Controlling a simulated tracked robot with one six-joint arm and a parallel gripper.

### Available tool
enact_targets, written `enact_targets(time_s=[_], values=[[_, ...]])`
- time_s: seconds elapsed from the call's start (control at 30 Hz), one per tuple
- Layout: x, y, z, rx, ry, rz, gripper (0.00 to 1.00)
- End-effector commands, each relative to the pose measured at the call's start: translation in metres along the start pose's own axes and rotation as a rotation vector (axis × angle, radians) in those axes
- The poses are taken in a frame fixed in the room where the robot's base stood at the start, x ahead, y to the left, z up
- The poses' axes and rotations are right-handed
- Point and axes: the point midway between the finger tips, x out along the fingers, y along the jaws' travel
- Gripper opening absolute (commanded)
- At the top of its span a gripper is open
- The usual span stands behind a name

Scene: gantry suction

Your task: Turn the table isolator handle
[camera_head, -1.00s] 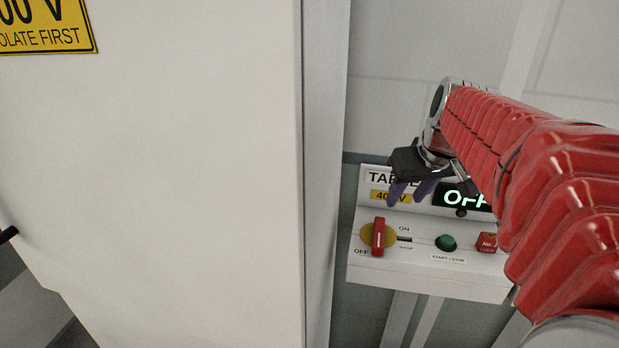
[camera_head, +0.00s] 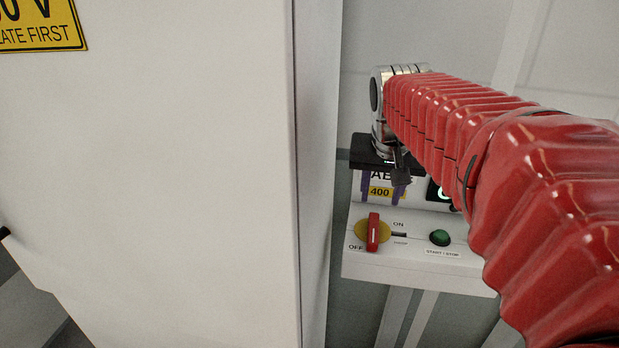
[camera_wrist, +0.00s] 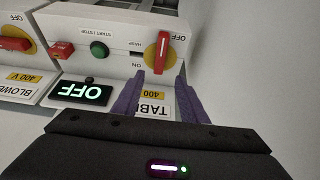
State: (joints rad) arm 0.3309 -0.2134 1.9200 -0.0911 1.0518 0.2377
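The table isolator handle (camera_head: 373,232) is a red bar on a yellow disc, on the sloped face of a white control box (camera_head: 400,266). It stands upright in the head view, between the OFF and ON labels. It also shows in the wrist view (camera_wrist: 162,52), beyond the fingertips. My gripper (camera_head: 382,199) has purple fingers, spread apart and empty, in front of the TABLE 400 V label. In the wrist view the gap between the fingers (camera_wrist: 160,75) lines up roughly with the handle. The fingertips appear short of the handle; exact distance is unclear.
A green START/STOP button (camera_head: 440,237) sits right of the handle. The display (camera_wrist: 80,94) reads OFF. A blower panel with its own red handle (camera_wrist: 15,44) adjoins in the wrist view. A large white cabinet (camera_head: 170,170) stands close on the left.

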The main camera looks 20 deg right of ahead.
Motion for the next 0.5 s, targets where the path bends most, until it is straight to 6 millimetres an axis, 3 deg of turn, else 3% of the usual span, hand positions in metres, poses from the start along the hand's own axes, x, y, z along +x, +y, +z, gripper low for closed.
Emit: enact_targets(time_s=[0.27, 0.5], values=[[0.003, 0.000, 0.000, -0.001, -0.001, 0.000, 0.39], [0.026, 0.000, 0.001, -0.002, -0.003, 0.000, 0.39]])
